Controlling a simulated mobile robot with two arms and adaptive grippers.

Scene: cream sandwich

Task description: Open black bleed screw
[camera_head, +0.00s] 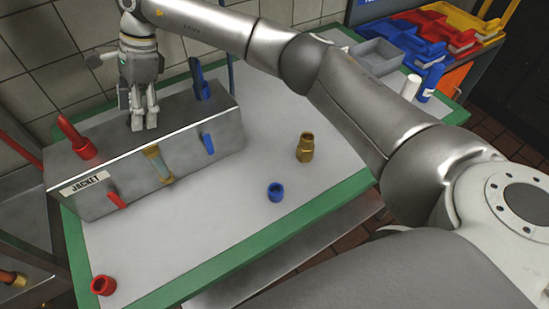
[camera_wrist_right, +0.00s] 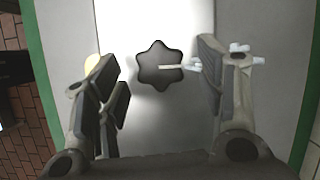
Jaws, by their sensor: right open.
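The black bleed screw, a star-shaped knob (camera_wrist_right: 150,62), shows in the right wrist view on the bright top of the metal box. A pale pointer reaches from its middle toward the right finger. My right gripper (camera_head: 144,122) hangs over the back of the box labelled JACKET (camera_head: 190,128), pointing down, and hides the knob in the head view. Its fingers are open, one on either side of the knob in the right wrist view, with gaps visible. I cannot tell the exact height above it. My left gripper is not in view.
A red handle (camera_head: 78,140) and a blue handle (camera_head: 201,85) stand on the box, either side of the gripper. A brass fitting (camera_head: 305,148), a blue cap (camera_head: 275,192) and a red cap (camera_head: 103,285) sit on the green-edged table (camera_head: 215,220). Coloured bins stand back right.

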